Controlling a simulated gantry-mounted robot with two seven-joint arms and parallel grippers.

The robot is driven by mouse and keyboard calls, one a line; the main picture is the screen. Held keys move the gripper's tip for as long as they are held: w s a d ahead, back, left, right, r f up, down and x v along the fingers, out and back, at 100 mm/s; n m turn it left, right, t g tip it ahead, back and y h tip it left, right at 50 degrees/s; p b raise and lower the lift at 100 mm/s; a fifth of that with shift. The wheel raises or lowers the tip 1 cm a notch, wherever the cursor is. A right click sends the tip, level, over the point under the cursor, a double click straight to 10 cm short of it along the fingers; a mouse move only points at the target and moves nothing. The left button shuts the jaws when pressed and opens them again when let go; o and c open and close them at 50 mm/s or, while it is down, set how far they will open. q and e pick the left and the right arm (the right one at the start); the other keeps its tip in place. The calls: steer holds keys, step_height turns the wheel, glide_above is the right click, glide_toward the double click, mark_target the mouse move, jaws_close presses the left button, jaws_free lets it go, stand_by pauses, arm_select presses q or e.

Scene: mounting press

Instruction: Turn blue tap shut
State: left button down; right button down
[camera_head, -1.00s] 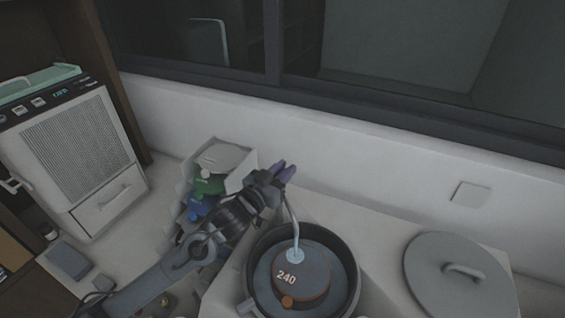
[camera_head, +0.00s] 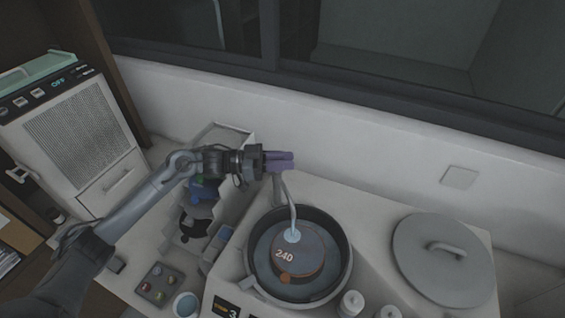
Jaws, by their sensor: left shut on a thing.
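My left gripper (camera_head: 280,160) has purple fingers and points right at the top of a bent grey tap pipe (camera_head: 291,205). Its jaws are shut at the tap's upper end, around what seems to be its handle. The fingers hide the handle, so its blue colour and angle cannot be made out. The pipe comes down to a pale blue spot (camera_head: 292,236) on a round dark block (camera_head: 310,252) marked 240, inside a black-rimmed round chamber (camera_head: 347,244). My right gripper is not in view.
A grey round lid (camera_head: 415,268) with a handle lies on the white counter at the right. A grey-white cabinet (camera_head: 75,130) with an OFF display stands at the left. Bins with a blue item (camera_head: 203,190) sit beneath my left arm. Small white bottles (camera_head: 351,303) stand at the front.

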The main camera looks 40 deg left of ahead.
arm_select(q)
steer(key=m+g+h+b, duration=0.1)
steer(key=g+b, duration=0.1)
steer(key=f+m+g+h+b, duration=0.1)
steer(key=m+g+b, duration=0.1)
steer(key=b, duration=0.1)
steer(key=shift+s+d+g+h+b, duration=0.1)
steer(key=shift+s+g+h+b, duration=0.05)
steer(key=shift+g+h+b, duration=0.2)
steer(key=shift+s+r+m+g+h+b, duration=0.1)
steer(key=shift+m+g+h+b, duration=0.15)
steer(key=shift+m+g+b, duration=0.35)
steer(key=shift+s+r+m+g+h+b, duration=0.1)
steer(key=shift+m+g+h+b, duration=0.1)
steer(key=shift+m+g+b, duration=0.4)
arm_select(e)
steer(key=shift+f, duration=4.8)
arm_select(q)
steer(key=shift+d+f, duration=0.1)
steer(key=c, duration=1.5)
jaws_free()
steer(key=o, duration=0.3)
steer(key=shift+w, duration=0.15)
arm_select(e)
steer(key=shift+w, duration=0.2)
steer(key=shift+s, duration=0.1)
